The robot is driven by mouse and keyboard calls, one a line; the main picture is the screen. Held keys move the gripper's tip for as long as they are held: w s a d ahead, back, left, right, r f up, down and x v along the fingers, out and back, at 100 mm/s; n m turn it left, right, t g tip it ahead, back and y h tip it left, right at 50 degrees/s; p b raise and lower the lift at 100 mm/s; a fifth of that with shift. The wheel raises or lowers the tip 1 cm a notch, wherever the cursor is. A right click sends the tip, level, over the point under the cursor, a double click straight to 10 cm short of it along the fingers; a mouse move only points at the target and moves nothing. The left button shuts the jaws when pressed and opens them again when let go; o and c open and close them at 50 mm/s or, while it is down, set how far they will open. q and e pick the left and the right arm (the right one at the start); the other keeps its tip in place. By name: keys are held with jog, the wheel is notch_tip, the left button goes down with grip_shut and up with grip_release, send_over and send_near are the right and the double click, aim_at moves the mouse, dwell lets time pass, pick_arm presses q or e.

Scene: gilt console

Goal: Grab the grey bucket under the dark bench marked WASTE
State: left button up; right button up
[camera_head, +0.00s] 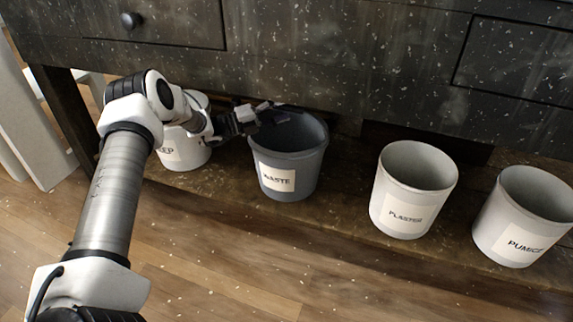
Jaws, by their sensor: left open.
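The grey bucket (291,170) stands upright on the low shelf of the dark bench (330,60). Its white label reads WASTE. My left arm reaches in from the left, and my left gripper (268,115) is open at the bucket's upper left rim. The dark fingers overlap the rim and mouth in the picture; I cannot tell whether they touch it or whether a finger is inside. My right gripper is not in view.
A white bucket with a label ending in EP (186,150) stands to the left, partly behind my arm. White buckets marked PLASTER (403,212) and PUMICE (515,240) stand to the right. The bench front overhangs closely above. Wooden floor (215,265) lies clear in front.

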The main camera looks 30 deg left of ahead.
pick_arm(q)
jog(key=shift+x, duration=1.15)
jog(key=shift+c, duration=0.4)
grip_shut()
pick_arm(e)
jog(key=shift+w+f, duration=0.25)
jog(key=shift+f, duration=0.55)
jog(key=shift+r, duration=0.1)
